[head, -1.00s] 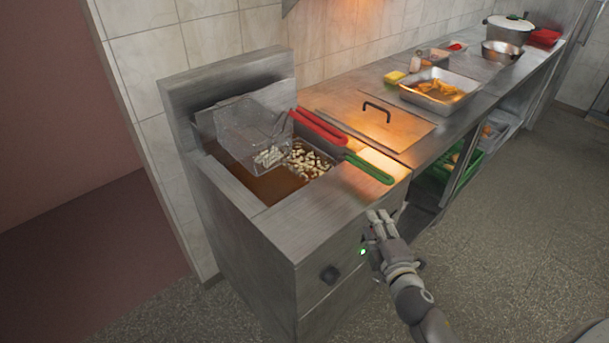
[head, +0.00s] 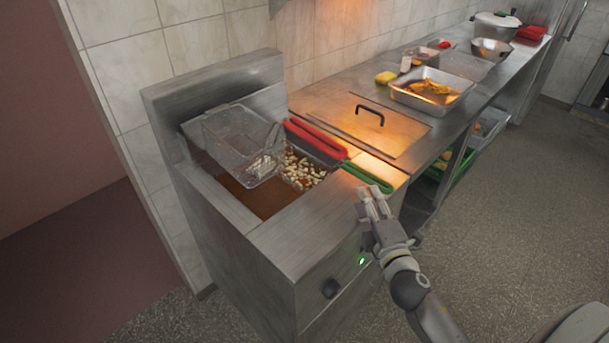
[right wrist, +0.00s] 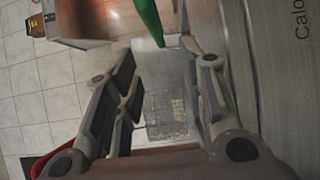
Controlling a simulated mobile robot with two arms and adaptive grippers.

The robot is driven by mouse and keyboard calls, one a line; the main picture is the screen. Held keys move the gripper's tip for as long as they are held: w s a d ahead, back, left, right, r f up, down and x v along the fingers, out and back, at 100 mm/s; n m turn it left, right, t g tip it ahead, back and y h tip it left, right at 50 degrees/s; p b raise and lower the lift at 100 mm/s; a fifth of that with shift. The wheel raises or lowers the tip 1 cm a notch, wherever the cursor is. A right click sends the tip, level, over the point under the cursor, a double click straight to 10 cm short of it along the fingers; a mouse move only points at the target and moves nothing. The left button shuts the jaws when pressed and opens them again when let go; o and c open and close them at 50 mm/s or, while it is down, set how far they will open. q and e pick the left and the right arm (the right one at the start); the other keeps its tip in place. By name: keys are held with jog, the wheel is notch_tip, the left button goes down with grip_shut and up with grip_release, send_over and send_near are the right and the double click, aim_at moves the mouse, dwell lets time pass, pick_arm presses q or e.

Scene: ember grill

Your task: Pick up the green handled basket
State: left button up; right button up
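The green handled basket sits in the fryer in the head view, with pale food pieces in it (head: 303,170). Its green handle (head: 367,178) sticks out over the fryer's front right edge. My right gripper (head: 371,194) is just below and in front of the handle's end. In the right wrist view its fingers (right wrist: 160,70) are spread apart with nothing held, and the green handle (right wrist: 147,18) shows at the top, ahead of the fingers. I cannot tell whether a finger touches the handle. My left gripper is not in view.
A wire basket (head: 238,140) with a red handle (head: 316,138) is raised beside the green one, its handle close by. The fryer (head: 270,230) has a steel front edge. A counter to the right holds a lid (head: 370,122) and a food tray (head: 432,92).

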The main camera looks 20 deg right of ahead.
aim_at(356, 176)
jog(key=shift+w+d, duration=0.1)
jog(key=shift+w, duration=0.25)
jog(key=w, duration=0.2)
jog(key=w+d+p, duration=0.1)
jog(key=w, duration=0.1)
jog(key=shift+w, duration=0.4)
jog(key=w, duration=0.2)
jog(key=w+d+p, duration=0.1)
jog(key=w, duration=0.1)
jog(key=shift+w+r, duration=0.1)
jog(key=shift+w, duration=0.6)
grip_shut()
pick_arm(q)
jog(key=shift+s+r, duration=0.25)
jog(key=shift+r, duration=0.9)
pick_arm(e)
jog(key=shift+s, duration=0.1)
